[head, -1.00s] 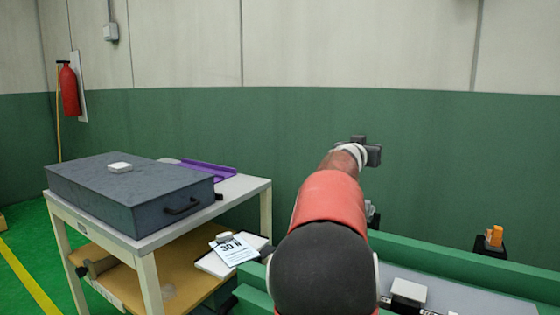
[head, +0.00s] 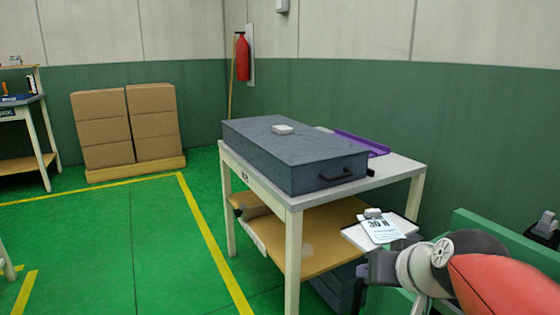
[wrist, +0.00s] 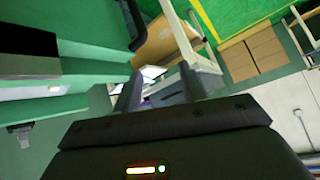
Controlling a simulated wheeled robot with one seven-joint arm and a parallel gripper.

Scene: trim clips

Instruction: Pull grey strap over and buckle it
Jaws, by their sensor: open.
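I cannot make out a grey strap or its buckle for sure in either view. A small grey and white fitting (head: 546,224) shows at the right edge of the head view, near the green bench; it is too small to identify. My gripper (head: 376,268) is low at the right of the head view, beside the cart's near right corner, partly seen. In the wrist view my gripper (wrist: 158,90) has its two fingers apart with nothing held between them.
A cart (head: 396,168) carries a dark grey case (head: 290,150) with a small white block (head: 283,129) on top and a purple tray (head: 362,143) behind. Cardboard boxes (head: 128,125) stand far left. Green floor (head: 110,235) is open at left.

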